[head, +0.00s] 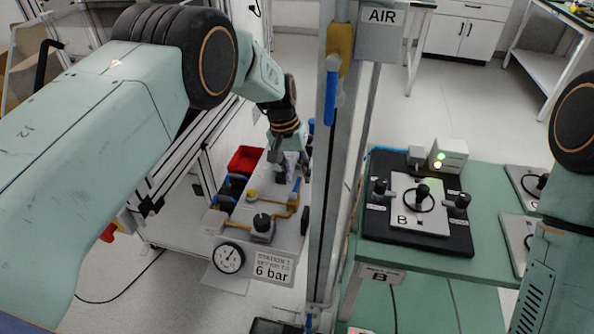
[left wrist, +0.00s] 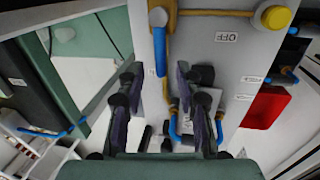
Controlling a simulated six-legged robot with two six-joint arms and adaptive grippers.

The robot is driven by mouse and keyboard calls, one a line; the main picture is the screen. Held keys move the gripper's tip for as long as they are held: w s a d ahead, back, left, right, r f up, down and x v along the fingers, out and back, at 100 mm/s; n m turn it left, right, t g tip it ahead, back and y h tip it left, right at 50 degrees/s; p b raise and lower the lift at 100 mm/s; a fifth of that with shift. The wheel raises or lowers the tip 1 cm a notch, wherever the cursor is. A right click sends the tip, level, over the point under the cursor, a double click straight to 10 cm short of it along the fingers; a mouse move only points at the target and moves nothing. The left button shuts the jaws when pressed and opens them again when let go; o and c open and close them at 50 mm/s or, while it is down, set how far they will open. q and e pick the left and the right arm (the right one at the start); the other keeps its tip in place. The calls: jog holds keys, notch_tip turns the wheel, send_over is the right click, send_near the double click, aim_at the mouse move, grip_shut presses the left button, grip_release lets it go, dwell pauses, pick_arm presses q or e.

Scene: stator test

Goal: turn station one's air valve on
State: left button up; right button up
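The air panel (head: 240,243) stands low in the middle of the head view, with brass-yellow piping and a blue valve handle (head: 296,186). In the left wrist view the blue handle (left wrist: 160,56) runs down from its brass body (left wrist: 163,14), across the horizontal pipe. A label reading OFF (left wrist: 227,37) is to its right. My left gripper (head: 284,160) is over the panel's far part. In the left wrist view it is open (left wrist: 156,78), its fingers apart with nothing between the tips; the handle lies beyond them. My right gripper is out of view.
A dial gauge (head: 229,258) and a 6 bar sign (head: 273,267) are on the panel's front. A metal post (head: 342,190) with an AIR sign (head: 382,17) and another blue handle (head: 331,98) stands close right. A red bin (head: 245,159) is left of my gripper.

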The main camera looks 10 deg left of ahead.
pick_arm(q)
notch_tip(320, 180, up, 12)
jog(key=a, duration=0.2)
jog(key=shift+a, duration=0.15)
